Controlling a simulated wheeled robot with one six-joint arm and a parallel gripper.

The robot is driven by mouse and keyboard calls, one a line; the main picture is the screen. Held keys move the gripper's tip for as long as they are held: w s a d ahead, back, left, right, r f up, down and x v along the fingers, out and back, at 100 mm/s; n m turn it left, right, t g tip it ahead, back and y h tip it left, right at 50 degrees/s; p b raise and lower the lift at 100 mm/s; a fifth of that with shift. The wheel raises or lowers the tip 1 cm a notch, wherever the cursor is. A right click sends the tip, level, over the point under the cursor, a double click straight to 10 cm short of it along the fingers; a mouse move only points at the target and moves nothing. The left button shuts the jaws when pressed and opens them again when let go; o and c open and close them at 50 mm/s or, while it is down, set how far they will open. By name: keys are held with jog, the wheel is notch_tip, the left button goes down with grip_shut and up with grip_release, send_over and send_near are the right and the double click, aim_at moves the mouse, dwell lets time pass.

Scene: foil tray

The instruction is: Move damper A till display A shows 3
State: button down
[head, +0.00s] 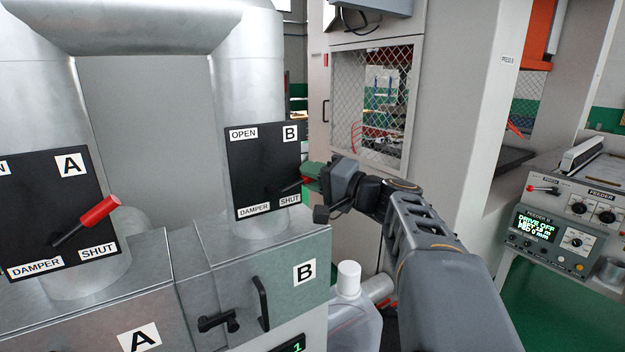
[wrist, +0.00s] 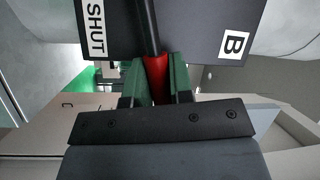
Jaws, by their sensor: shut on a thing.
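Damper A is a lever with a red grip (head: 97,212) on the left black plate marked A (head: 28,205). It points up and right, toward the right side of the plate above the SHUT label. My gripper (head: 311,179) is at the other plate, marked B (head: 262,165). Its green fingers are shut on the red grip of damper B (wrist: 157,72), near the SHUT label. In the wrist view the grip lies between the fingers. Display A is not in view. A display below label B (head: 297,345) is cut by the bottom edge and shows a green 1.
Metal cabinets marked A (head: 140,337) and B (head: 304,271) stand below the plates, with a latch (head: 218,321) and a handle (head: 262,303) protruding. A white-capped bottle (head: 348,280) stands by my arm. A feeder panel (head: 560,235) is at right.

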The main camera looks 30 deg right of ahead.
jog(key=shift+a+r+n+g+b, duration=0.25)
jog(key=shift+r+n+g+b, duration=0.25)
jog(key=shift+r+n+b, duration=0.4)
jog(key=shift+f, duration=0.15)
jog(key=c, duration=1)
grip_release()
jog(key=b+v, duration=0.2)
jog(key=v, duration=1.2)
jog(key=shift+a+b, duration=0.15)
jog(key=shift+b, duration=0.15)
